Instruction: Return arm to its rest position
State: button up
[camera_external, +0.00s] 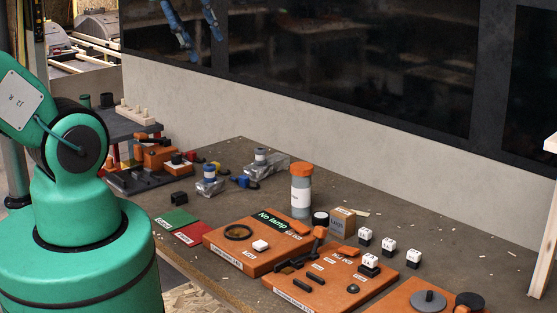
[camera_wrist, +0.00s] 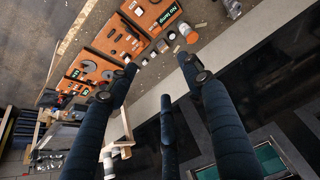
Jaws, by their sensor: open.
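My gripper (camera_wrist: 158,76) shows in the wrist view as long dark-blue fingers spread wide apart, with nothing between them. It is high above and away from the workbench (camera_wrist: 150,75), whose orange boards lie far off at the upper left. In the external view, my green arm base (camera_external: 80,240) stands at the left, beside the workbench (camera_external: 385,213). Blue finger-like shapes (camera_external: 178,27) hang at the top in front of the dark window; I cannot tell if they are my fingers or a reflection. Most of my arm is out of frame.
Orange boards (camera_external: 244,257) with small parts lie along the bench's front. An orange-capped bottle (camera_external: 301,194), a cardboard box (camera_external: 343,219) and several black-and-white cubes (camera_external: 388,247) stand behind them. A wooden frame (camera_external: 546,240) rises at right. The bench's back right is clear.

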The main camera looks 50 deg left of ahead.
notch_tip(320, 180, down, 8)
jog(key=b, duration=0.7)
jog(key=shift+f+b, duration=0.15)
jog(key=shift+b, duration=0.25)
